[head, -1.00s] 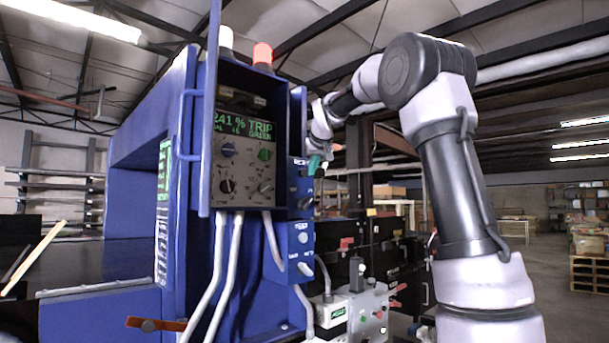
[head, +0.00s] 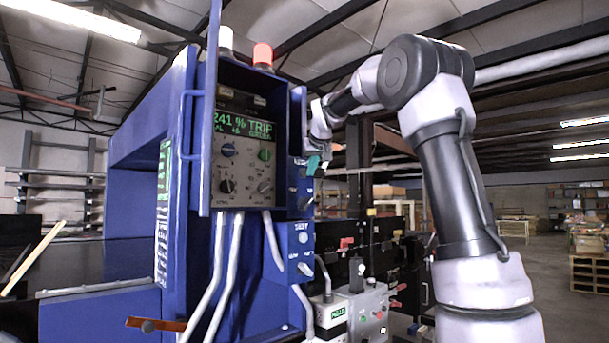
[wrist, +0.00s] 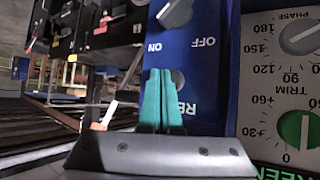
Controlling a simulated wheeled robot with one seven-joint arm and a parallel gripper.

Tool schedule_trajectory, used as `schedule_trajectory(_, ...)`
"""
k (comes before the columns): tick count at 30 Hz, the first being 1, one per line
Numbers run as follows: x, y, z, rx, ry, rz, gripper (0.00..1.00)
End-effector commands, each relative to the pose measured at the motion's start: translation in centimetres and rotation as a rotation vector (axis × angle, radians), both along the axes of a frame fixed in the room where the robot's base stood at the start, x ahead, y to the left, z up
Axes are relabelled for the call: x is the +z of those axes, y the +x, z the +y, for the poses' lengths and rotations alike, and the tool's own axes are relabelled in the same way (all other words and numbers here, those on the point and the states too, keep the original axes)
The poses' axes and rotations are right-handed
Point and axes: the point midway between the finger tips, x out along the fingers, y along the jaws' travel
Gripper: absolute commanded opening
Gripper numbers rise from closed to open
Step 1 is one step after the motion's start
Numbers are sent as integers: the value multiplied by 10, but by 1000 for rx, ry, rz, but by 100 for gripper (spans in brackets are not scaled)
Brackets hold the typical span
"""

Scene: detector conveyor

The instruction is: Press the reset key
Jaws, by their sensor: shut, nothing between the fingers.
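My gripper (head: 313,166) has teal fingers held together, with nothing between them. It is beside the upper side panel of the blue cabinet. In the wrist view the fingertips (wrist: 161,74) overlap the left part of a round grey key (wrist: 179,78) on the blue panel. The key's label begins "RE"; the fingers hide the rest. I cannot tell whether the tips touch the key. In the head view I cannot make the key out behind the gripper. The cabinet display (head: 243,124) reads "241 % TRIP" in green.
An ON/OFF rotary switch (wrist: 174,13) is close to the key on the same panel. A dial face (wrist: 290,90) with PHASE and TRIM knobs is at the right in the wrist view. A red beacon (head: 262,56) tops the cabinet. Grey cables (head: 229,265) hang in front.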

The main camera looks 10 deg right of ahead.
Motion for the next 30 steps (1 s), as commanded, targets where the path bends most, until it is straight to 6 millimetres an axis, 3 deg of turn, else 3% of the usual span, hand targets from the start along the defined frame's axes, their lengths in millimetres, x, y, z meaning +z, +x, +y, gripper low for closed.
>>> schedule_trajectory(30, 0, 10, 6, 1, 1, 0, 0)
